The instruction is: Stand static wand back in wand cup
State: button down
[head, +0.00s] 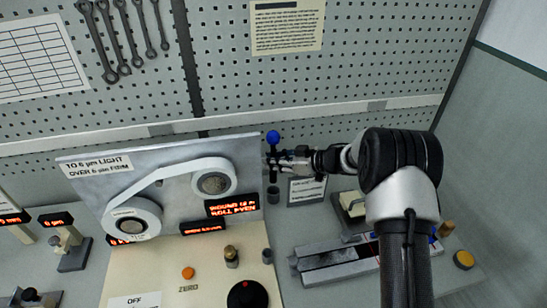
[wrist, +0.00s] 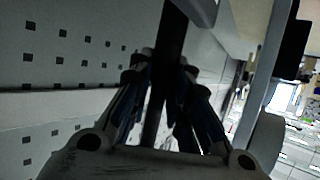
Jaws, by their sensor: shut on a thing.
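The static wand is a dark rod with a blue ball on top (head: 273,137). It stands about upright beside the winding machine in the head view. My gripper (head: 283,160) comes in from the right and is shut on it below the ball. In the wrist view the wand is a dark rod (wrist: 168,60) between my two fingers (wrist: 160,90). The wand cup looks to be the small dark cylinder (head: 273,194) on the bench, below the wand. The wand's lower end appears just above or at the cup's mouth; I cannot tell whether it is inside.
The winding machine panel (head: 85,185) with two white rolls stands close on the left. A small sign (head: 307,191) stands right of the cup. A long grey fixture (head: 335,262) lies in front. A pegboard wall (head: 380,60) rises behind.

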aim_at(273, 172)
jog(key=shift+f+b, duration=0.45)
jog(key=shift+f, duration=0.9)
jog(key=shift+p, duration=0.85)
dwell(0.5)
jog(key=shift+f+b, duration=0.75)
jog(key=shift+f, duration=0.65)
jog(key=shift+r, duration=0.15)
jog(key=shift+r+p, duration=0.9)
dwell(0.4)
jog(key=shift+m+t+p, duration=0.3)
jog(key=shift+p, duration=0.2)
dwell(0.9)
jog(key=shift+f+b, duration=0.55)
jog(key=shift+f, duration=0.35)
